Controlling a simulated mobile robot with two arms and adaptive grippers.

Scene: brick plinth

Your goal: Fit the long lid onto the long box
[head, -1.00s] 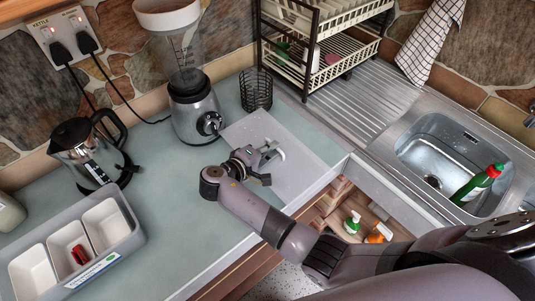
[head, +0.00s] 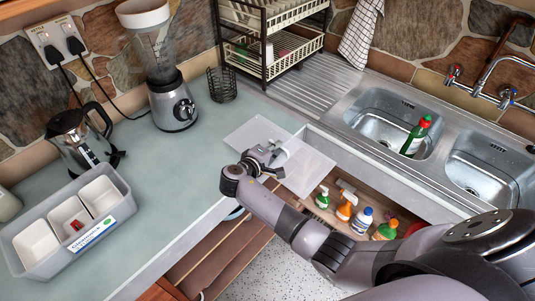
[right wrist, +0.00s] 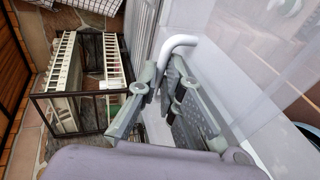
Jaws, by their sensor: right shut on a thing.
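The long lid (head: 312,168) is a clear, flat panel with a white handle (head: 281,154). My right gripper (head: 270,156) is shut on that handle; the white bent handle (right wrist: 182,42) also shows between the fingers in the right wrist view. The lid is over the worktop's front edge, its right part out over the open cupboard; its exact height is hard to tell. A long grey box (head: 52,264) with three white compartments and a label stands at the left of the worktop. A small red item lies in its middle compartment. My left gripper is out of view.
A kettle (head: 78,140), a blender (head: 172,104) and a black wire basket (head: 222,85) stand along the back. A dish rack (head: 268,48) and a sink (head: 375,125) are to the right. Several bottles (head: 345,207) stand in the open cupboard. The middle worktop is clear.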

